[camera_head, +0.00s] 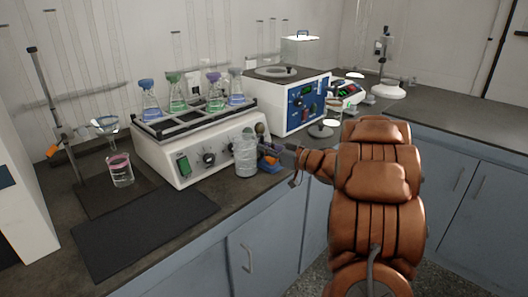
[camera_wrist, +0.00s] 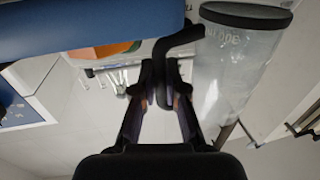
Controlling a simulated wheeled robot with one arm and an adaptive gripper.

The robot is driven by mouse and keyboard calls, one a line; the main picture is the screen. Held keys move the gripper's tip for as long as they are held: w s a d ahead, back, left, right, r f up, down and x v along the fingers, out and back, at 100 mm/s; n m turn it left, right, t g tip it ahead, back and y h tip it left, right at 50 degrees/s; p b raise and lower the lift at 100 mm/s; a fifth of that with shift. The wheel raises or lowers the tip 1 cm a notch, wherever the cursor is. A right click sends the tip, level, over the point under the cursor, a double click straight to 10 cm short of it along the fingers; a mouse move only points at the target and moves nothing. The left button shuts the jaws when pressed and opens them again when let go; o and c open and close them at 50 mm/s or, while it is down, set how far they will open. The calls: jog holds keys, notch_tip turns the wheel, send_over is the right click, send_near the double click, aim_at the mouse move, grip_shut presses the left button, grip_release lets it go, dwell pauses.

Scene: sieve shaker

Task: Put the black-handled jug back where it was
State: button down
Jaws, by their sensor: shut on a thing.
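The clear jug (camera_head: 246,158) is upright in front of the right end of the white flask shaker, close to the bench's front edge. Whether its base touches the bench I cannot tell. In the wrist view the jug (camera_wrist: 236,65) shows a black rim and a black handle (camera_wrist: 183,38). My gripper (camera_head: 277,158) comes in from the right of the jug. In the wrist view my gripper (camera_wrist: 163,98) is shut on the black handle, with the jug body beside the fingers.
The flask shaker (camera_head: 200,150) carries several flasks with coloured liquid. A beaker (camera_head: 120,171) stands at the left by a stand with a funnel. A dark mat (camera_head: 145,232) lies bare at the front. A blue-fronted machine (camera_head: 304,105) stands behind my gripper.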

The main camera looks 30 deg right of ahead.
jog(key=shift+f, duration=0.35)
jog(key=shift+f, duration=0.55)
jog(key=c, duration=1.2)
grip_release()
jog(key=shift+s+d+r, duration=0.1)
jog(key=shift+s+r, duration=0.05)
jog(key=shift+r, duration=0.45)
jog(key=v, duration=1.1)
jog(key=shift+s+d+p, duration=0.1)
jog(key=shift+s+p, duration=0.25)
jog(key=shift+p, duration=0.05)
